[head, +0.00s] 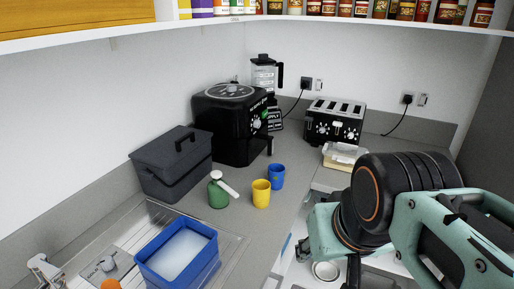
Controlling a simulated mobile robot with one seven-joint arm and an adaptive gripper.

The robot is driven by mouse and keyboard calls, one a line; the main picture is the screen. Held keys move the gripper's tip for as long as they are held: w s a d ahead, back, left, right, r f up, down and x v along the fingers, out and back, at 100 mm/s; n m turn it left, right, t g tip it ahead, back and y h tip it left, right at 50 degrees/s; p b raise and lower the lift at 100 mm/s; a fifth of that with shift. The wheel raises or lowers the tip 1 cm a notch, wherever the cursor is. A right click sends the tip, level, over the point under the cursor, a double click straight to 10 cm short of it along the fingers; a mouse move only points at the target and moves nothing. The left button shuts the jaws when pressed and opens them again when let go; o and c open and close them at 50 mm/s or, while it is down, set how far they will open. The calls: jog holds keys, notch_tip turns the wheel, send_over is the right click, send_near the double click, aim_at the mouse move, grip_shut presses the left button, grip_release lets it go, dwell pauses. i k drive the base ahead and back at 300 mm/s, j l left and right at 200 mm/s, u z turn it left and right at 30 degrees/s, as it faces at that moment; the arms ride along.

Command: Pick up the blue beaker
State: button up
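The blue beaker (277,176) stands upright on the grey counter, right behind a yellow cup (261,193). Its front left edge is close to the yellow cup in the picture. My arm reaches in from the right, in front of the counter and apart from the beaker. A dark part at its lower end, cut off by the bottom edge, seems to be my gripper (354,272). Its fingers cannot be made out, and it is to the right of and nearer than the beaker.
A green bottle (218,191) with a white top stands left of the cups. A blue tub (178,256) is in front. Behind are a dark bin (172,163), a black cooker (230,123), a blender (265,76), a toaster (335,121) and a butter dish (344,154). A shelf (110,36) overhangs.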

aim_at(276, 177)
jog(key=i+l+u, duration=0.1)
jog(key=i+l, duration=0.25)
jog(key=l, duration=0.15)
jog(key=i+l+u, duration=0.1)
jog(key=i+l, duration=0.2)
jog(key=l, duration=0.2)
